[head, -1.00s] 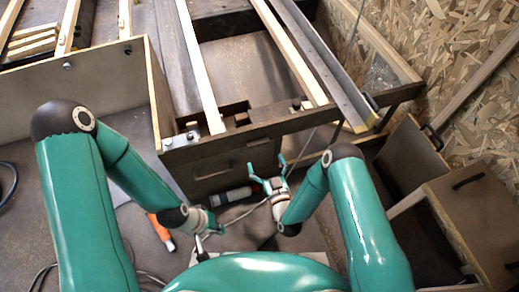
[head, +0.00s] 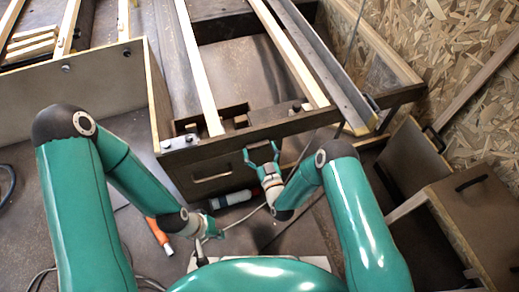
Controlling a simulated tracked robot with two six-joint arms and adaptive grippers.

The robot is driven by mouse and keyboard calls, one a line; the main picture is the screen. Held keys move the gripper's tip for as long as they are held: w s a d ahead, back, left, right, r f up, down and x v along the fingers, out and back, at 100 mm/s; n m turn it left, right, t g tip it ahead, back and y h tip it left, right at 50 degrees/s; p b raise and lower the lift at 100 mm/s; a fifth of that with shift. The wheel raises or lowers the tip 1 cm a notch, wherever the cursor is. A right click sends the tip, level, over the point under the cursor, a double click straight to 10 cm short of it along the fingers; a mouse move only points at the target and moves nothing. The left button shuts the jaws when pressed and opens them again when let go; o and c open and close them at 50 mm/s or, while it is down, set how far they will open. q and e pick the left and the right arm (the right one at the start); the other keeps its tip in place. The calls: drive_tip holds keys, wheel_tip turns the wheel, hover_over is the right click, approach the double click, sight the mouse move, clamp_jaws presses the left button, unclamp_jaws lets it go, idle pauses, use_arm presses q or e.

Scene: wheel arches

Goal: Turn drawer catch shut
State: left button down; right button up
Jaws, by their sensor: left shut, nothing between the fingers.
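The brown drawer (head: 200,187), with a recessed handle (head: 212,178) on its front, sits under the front edge of the wooden bench frame. I cannot clearly make out its catch; my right gripper covers part of the drawer's right end. My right gripper (head: 261,148) is open, its fingers spread and pointing up at the right part of the drawer front, just under the frame edge. I cannot tell whether it touches anything. My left gripper (head: 218,229) is shut and empty, low in front of the drawer and apart from it.
An orange-handled tool (head: 158,232) and a grey-and-red cylindrical tool (head: 230,199) lie on the floor below the drawer. A cable runs nearby. A brown cabinet (head: 478,222) with a black handle stands at the right. Wooden slats and a metal rail cross the bench frame.

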drive_tip(key=shift+n, duration=0.3)
drive_tip(key=shift+c, duration=0.2)
drive_tip(key=n, duration=0.1)
drive_tip(key=n+b, duration=0.1)
drive_tip(key=n, duration=0.1)
drive_tip(key=shift+s+a+f+n, duration=0.1)
drive_tip(key=shift+f+n, duration=0.05)
drive_tip(key=shift+n, duration=0.15)
drive_tip(key=n+b, duration=0.1)
drive_tip(key=n, duration=0.3)
drive_tip(key=shift+a+f+n, duration=0.1)
drive_tip(key=shift+n, duration=0.2)
drive_tip(key=n+b, duration=0.1)
drive_tip(key=n, duration=0.3)
drive_tip(key=shift+s+f+b, duration=0.1)
drive_tip(key=shift+f+b, duration=0.05)
drive_tip(key=shift+b, duration=0.2)
drive_tip(key=n+b, duration=0.1)
drive_tip(key=n, duration=0.4)
drive_tip(key=shift+a+f, duration=0.1)
drive_tip(key=shift+a, duration=0.05)
drive_tip(key=shift+s, duration=0.1)
drive_tip(key=o, duration=0.8)
drive_tip(key=shift+o, duration=0.3)
